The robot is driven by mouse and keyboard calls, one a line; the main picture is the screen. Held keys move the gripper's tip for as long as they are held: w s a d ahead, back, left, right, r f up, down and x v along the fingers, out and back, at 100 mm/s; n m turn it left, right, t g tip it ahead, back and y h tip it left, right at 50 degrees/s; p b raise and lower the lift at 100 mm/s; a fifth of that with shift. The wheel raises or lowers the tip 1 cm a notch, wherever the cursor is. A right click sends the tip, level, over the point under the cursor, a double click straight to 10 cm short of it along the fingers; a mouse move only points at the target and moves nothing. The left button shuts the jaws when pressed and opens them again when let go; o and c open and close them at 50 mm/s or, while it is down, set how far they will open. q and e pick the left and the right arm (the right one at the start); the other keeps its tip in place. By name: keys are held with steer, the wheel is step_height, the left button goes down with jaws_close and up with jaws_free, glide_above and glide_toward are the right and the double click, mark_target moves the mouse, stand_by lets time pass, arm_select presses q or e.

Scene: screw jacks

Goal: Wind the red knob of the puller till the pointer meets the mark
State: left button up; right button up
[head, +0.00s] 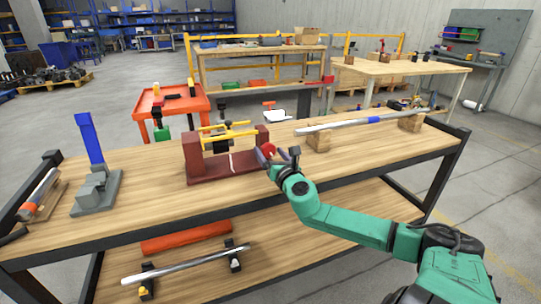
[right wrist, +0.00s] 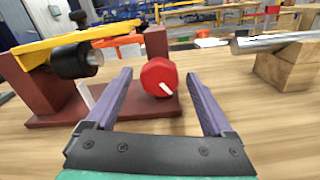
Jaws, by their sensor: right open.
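The puller (head: 187,163) has a dark red frame with two end blocks, yellow arms and a black cylinder; it stands on the workbench. Its red knob (head: 268,150) is at the right end. In the right wrist view the knob (right wrist: 159,77) is a round red disc with a white stripe slanting down to the right. My right gripper (head: 275,157) is at the knob, open, with one purple finger on each side and gaps visible in the wrist view (right wrist: 158,90). A thin white line (head: 232,163) shows on the base; I cannot tell pointer from mark. My left gripper is not in view.
A silver shaft (head: 345,126) lies on wooden blocks (head: 319,139) just right of the knob. A grey stand with a blue post (head: 89,138) is at the left. The wooden tabletop (head: 150,190) is bare in front of the puller.

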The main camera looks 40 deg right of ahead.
steer(key=shift+c, duration=0.4)
steer(key=c, duration=1.3)
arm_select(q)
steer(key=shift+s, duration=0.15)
arm_select(e)
steer(key=shift+m, duration=0.4)
steer(key=shift+m, duration=0.3)
steer(key=shift+m+p, duration=0.4)
steer(key=shift+m, duration=0.6)
steer(key=m, duration=0.2)
steer(key=shift+m, duration=0.4)
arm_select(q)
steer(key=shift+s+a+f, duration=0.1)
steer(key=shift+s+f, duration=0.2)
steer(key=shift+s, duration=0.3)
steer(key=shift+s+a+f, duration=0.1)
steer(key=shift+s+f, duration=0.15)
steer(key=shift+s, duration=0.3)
arm_select(e)
steer(key=shift+m, duration=0.4)
